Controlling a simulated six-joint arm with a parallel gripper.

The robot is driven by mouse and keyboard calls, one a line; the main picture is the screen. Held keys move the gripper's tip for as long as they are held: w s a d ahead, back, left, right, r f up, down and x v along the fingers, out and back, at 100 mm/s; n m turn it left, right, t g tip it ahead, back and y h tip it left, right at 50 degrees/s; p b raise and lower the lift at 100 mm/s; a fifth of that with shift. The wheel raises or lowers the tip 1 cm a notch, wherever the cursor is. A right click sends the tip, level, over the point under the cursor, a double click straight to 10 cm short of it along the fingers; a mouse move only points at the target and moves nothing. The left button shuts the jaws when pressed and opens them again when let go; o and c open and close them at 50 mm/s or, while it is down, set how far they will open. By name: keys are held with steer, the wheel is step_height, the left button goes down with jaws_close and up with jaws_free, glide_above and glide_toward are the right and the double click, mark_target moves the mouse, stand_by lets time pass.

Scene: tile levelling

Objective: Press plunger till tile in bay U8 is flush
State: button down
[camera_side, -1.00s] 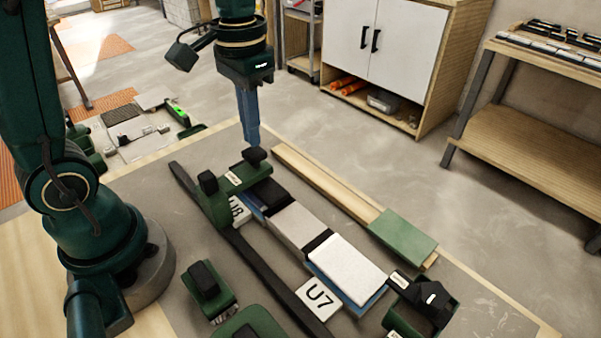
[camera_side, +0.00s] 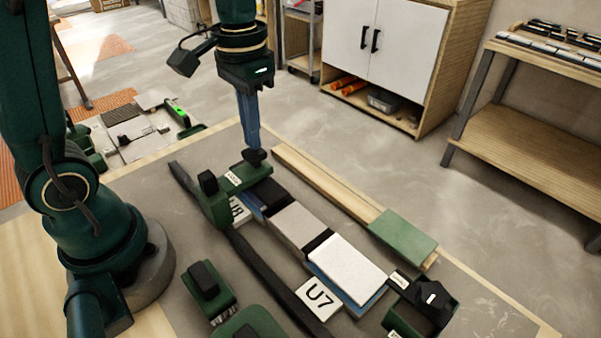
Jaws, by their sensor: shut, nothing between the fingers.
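My gripper (camera_side: 253,148) is shut, pointing down, with its fingertips at the black plunger knob on a green fixture (camera_side: 230,183). They look in contact, but the knob is largely hidden under the fingers. The fixture stands at the far end of a row of tiles. Beside it lies a white label (camera_side: 239,211), partly hidden, ending in 8. A dark tile (camera_side: 267,194) lies next to the fixture, then a grey tile (camera_side: 297,228) and a white tile (camera_side: 346,267). I cannot tell whether the dark tile is flush.
A U7 label (camera_side: 318,297) lies beside the white tile. A second green fixture (camera_side: 424,299) stands at the near right end. A wooden strip with a green block (camera_side: 403,237) lies right of the row. A black rail (camera_side: 265,270) runs along the left.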

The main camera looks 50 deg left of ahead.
steer(key=shift+f, duration=1.05)
stand_by(2.1)
stand_by(0.7)
steer(key=shift+r, duration=3.55)
